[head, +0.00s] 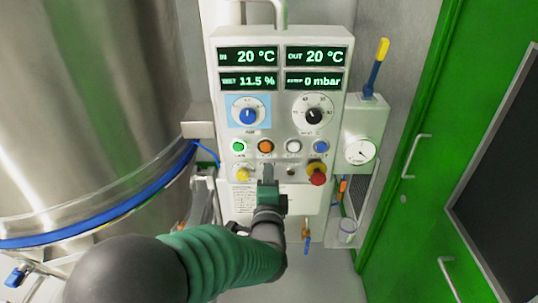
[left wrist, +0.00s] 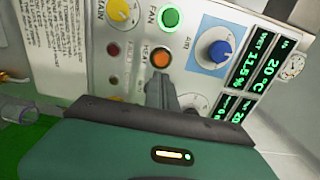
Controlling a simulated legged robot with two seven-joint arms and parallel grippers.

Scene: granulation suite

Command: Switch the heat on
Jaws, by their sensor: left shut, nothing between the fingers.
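The orange HEAT button (head: 265,147) is on the white control panel (head: 225,107), between the green button and the white button. In the left wrist view the orange button (left wrist: 160,60) has the label HEAT beside it. My left gripper (head: 268,172) is shut and empty, just below the orange button in the head view. In the left wrist view its fingertips (left wrist: 159,80) point at the button's edge; I cannot tell whether they touch it. The green FAN button (left wrist: 170,17) looks lit. The displays read 20 °C in, 20 °C out, 11.5 % and 0 mbar. My right gripper is not in view.
A yellow knob (head: 243,174) and a red knob (head: 318,177) flank the gripper. A blue dial (head: 248,115) and a black dial (head: 314,114) sit above. A steel vessel (head: 80,100) stands left, a gauge (head: 360,151) and green door (head: 405,220) right.

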